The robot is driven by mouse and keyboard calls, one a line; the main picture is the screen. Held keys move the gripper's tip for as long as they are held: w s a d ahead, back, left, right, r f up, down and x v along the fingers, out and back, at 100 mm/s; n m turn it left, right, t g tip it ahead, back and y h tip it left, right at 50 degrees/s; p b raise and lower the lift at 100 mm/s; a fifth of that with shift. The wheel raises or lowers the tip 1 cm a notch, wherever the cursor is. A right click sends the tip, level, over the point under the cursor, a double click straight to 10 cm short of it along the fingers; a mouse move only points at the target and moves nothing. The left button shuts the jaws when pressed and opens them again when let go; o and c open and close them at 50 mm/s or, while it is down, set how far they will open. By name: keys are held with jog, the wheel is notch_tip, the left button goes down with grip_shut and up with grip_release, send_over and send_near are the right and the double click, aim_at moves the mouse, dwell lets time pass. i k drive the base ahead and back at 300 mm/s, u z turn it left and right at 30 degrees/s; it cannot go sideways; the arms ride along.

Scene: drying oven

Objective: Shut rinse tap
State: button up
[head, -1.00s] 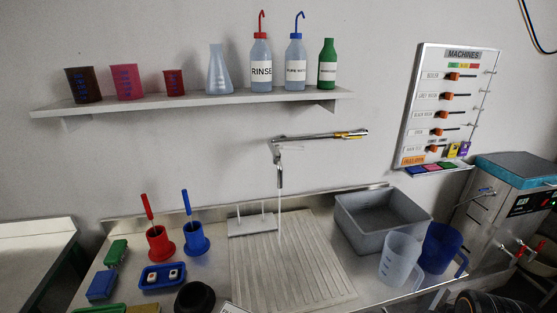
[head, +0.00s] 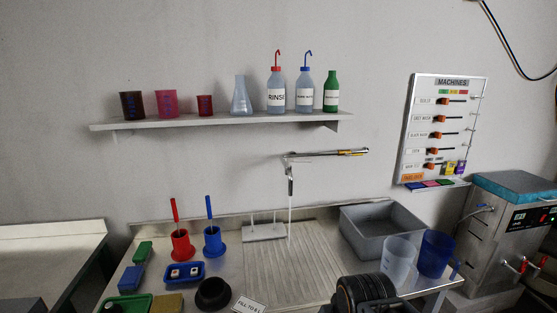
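The rinse tap (head: 291,172) is mounted on the wall above the sink drainer. Its long lever (head: 330,153) points right, with a yellow marking near its end. A thin pale stream of water (head: 290,215) runs from the spout down to the ribbed drainer (head: 275,265). A black round part of my arm shows at the bottom centre-right, below and in front of the tap and apart from it. My gripper's fingers are not in view.
A grey basin (head: 380,233), a clear jug (head: 398,260) and a blue jug (head: 436,253) stand right of the drainer. Red (head: 180,245) and blue (head: 212,241) holders stand left. A shelf (head: 220,121) with bottles hangs above. The space before the tap is clear.

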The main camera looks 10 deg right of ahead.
aim_at(288, 161)
jog(key=i, duration=0.9)
jog(key=k, duration=0.5)
jog(key=u, duration=2.1)
jog(key=k, duration=0.95)
jog(key=z, duration=1.6)
jog(key=i, duration=1.05)
